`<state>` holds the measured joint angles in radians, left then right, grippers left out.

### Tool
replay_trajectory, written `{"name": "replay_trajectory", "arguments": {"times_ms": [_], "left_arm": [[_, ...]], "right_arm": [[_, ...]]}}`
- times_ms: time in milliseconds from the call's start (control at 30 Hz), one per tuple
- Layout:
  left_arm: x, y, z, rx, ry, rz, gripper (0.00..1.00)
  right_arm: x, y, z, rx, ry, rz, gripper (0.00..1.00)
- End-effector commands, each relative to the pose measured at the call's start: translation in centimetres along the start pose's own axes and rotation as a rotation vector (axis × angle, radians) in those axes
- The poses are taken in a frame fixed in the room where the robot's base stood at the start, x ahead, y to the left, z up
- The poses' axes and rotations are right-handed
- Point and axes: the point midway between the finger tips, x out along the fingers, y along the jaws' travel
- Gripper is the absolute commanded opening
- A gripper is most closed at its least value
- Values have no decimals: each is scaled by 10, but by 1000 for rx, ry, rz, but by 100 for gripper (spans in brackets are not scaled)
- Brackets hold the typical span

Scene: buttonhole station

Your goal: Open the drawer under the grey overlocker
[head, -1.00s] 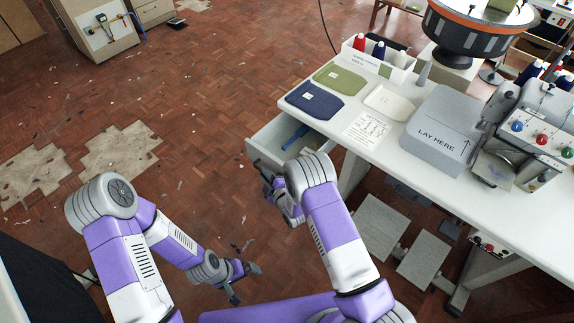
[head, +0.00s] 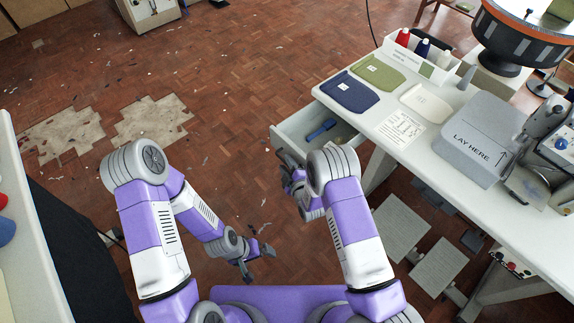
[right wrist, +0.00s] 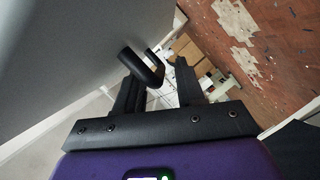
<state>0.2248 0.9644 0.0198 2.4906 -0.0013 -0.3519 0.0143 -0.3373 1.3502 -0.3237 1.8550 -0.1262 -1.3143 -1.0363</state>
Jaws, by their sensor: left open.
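The drawer (head: 287,146) under the left end of the white sewing table is pulled out, with a blue tool (head: 321,130) inside it. My right gripper (head: 297,190) is at the drawer front, partly hidden by my arm. In the right wrist view its two fingers (right wrist: 162,90) stand apart, and the black handle (right wrist: 145,66) reaches between their tips, close to the left finger; contact is unclear. My left gripper (head: 258,256) is open and empty over the floor. The grey overlocker (head: 558,145) is at the right edge, partly cut off.
A grey "LAY HERE" block (head: 480,143), a blue pad (head: 350,92), a green pad (head: 379,73) and a white thread box (head: 420,60) are on the sewing table (head: 400,157). Another table (head: 12,190) stands at the left edge.

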Motion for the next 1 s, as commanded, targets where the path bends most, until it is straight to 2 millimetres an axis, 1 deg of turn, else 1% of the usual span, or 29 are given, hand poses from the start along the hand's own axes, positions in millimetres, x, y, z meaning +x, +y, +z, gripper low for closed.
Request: {"name": "replay_trajectory", "arguments": {"times_ms": [133,233,500,600,733,1000], "left_arm": [[-1,0,0,0,0,0,100],[-4,2,0,0,0,0,100],[-15,6,1,0,0,0,100],[-17,6,1,0,0,0,100],[-18,7,1,0,0,0,100],[-18,7,1,0,0,0,100]], "right_arm": [[-2,1,0,0,0,1,38],[-11,1,0,0,-1,-2,38],[-56,1,0,0,-2,-2,38],[-68,1,0,0,-2,-2,38],[-75,0,0,0,-1,-1,38],[-76,0,0,0,0,0,38]]}}
